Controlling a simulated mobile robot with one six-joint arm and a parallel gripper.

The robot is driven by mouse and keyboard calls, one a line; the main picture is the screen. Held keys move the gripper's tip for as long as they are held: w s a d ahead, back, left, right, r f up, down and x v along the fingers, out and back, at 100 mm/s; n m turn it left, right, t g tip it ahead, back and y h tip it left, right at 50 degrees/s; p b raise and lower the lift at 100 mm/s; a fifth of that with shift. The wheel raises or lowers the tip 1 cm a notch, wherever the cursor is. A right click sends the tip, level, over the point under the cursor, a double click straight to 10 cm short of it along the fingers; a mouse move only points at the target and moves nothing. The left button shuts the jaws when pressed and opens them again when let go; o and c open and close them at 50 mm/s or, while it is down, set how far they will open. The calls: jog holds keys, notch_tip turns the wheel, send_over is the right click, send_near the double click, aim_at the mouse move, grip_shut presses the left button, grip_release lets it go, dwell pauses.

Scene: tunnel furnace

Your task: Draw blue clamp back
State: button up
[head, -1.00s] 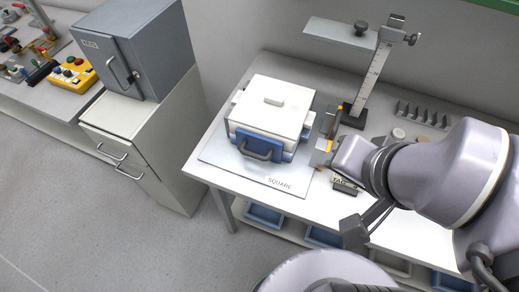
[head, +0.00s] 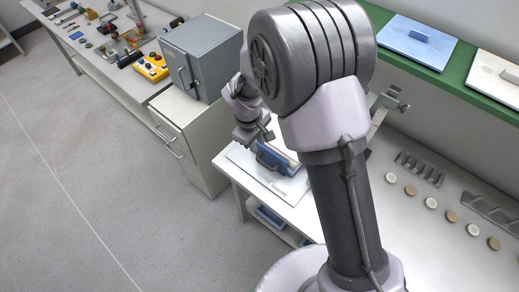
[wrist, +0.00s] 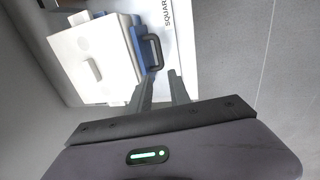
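The blue clamp (wrist: 141,35) with its dark handle (wrist: 152,52) sits against the side of the white box (wrist: 92,58) in the wrist view. In the head view the blue clamp (head: 268,161) shows at the front of the box, which my arm largely hides. My gripper (wrist: 162,74) is open and empty. Its two fingertips are apart, just beside the handle in the wrist view; I cannot tell whether they touch it. In the head view my gripper (head: 262,134) is above the clamp, with its fingers hard to make out.
The box stands on a white plate marked SQUARE (wrist: 183,60), on a white bench. A grey cabinet (head: 203,55) stands left of it. A green shelf (head: 450,75) with a blue lid runs at upper right. Several discs (head: 431,203) lie on the bench. The floor at left is clear.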

aim_at(261, 162)
jog(key=f, duration=0.4)
jog(key=w+d+f+b, duration=0.1)
jog(key=f, duration=0.4)
jog(key=w+f, duration=0.1)
jog(key=f, duration=0.3)
jog(key=shift+d+f, duration=0.2)
jog(key=shift+f, duration=0.05)
grip_shut()
jog(key=shift+a+b, duration=0.1)
jog(key=shift+b, duration=0.25)
